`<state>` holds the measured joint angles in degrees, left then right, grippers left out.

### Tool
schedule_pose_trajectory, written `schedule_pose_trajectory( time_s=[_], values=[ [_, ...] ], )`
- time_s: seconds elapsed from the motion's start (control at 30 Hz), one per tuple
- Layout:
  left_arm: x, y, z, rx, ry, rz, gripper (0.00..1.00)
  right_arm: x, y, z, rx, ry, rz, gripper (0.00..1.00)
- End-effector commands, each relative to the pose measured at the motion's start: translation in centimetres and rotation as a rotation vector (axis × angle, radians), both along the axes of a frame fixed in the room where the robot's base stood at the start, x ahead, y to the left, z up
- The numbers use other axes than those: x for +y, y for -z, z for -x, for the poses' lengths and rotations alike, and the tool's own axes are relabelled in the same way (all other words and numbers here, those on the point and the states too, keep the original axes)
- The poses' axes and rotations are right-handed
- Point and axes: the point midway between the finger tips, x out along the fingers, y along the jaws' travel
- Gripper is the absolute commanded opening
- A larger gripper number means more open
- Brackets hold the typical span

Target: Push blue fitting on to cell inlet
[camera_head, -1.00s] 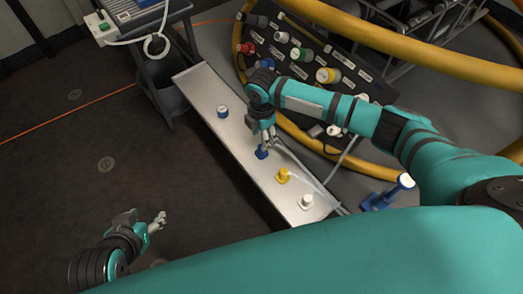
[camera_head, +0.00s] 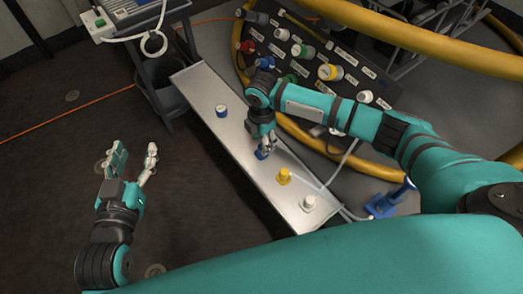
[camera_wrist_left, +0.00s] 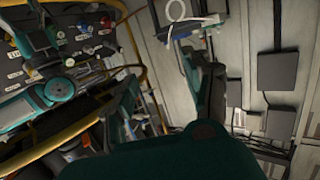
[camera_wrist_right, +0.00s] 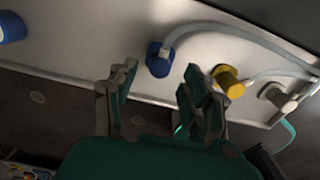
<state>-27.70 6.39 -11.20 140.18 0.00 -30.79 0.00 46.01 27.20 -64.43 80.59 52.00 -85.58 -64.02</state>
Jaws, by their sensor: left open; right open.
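The blue fitting (camera_head: 261,154) stands on the long pale shelf (camera_head: 205,88), with a clear hose on it. In the right wrist view the blue fitting (camera_wrist_right: 158,62) shows beyond and between my fingers, apart from them. My right gripper (camera_head: 262,142) is open just above it and partly hides it in the head view. My left gripper (camera_head: 136,158) is open and empty over the dark floor, left of the shelf. A dark panel (camera_head: 345,85) with several coloured, labelled ports stands behind the shelf; its labels are too small to read, so I cannot tell which is the cell inlet.
A yellow fitting (camera_head: 284,176) and a white fitting (camera_head: 308,203) stand nearer on the shelf. A blue-and-white cap (camera_head: 222,111) is farther along. Thick yellow hoses (camera_head: 400,48) curve around the panel. A cart (camera_head: 150,50) stands at the shelf's far end.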

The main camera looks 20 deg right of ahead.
Motion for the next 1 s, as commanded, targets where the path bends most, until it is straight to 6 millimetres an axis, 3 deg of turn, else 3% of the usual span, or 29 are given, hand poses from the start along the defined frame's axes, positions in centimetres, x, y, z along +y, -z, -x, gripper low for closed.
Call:
schedule_pose_trajectory(
  time_s=[0.17,0.5,1.0],
  values=[
    [-0.5,-2.3,-0.5,-0.142,0.01,0.036,0.51,0.0,0.7,0.0,0.0,0.0,0.0,0.49],
    [-1.1,-6.6,-0.3,-0.373,0.023,0.097,0.51,0.0,3.9,0.0,0.002,0.0,0.0,0.49],
    [-1.2,-7.7,0.0,-0.432,0.026,0.113,0.51,0.0,4.5,0.0,0.0,0.0,-0.001,0.49]
  ],
)
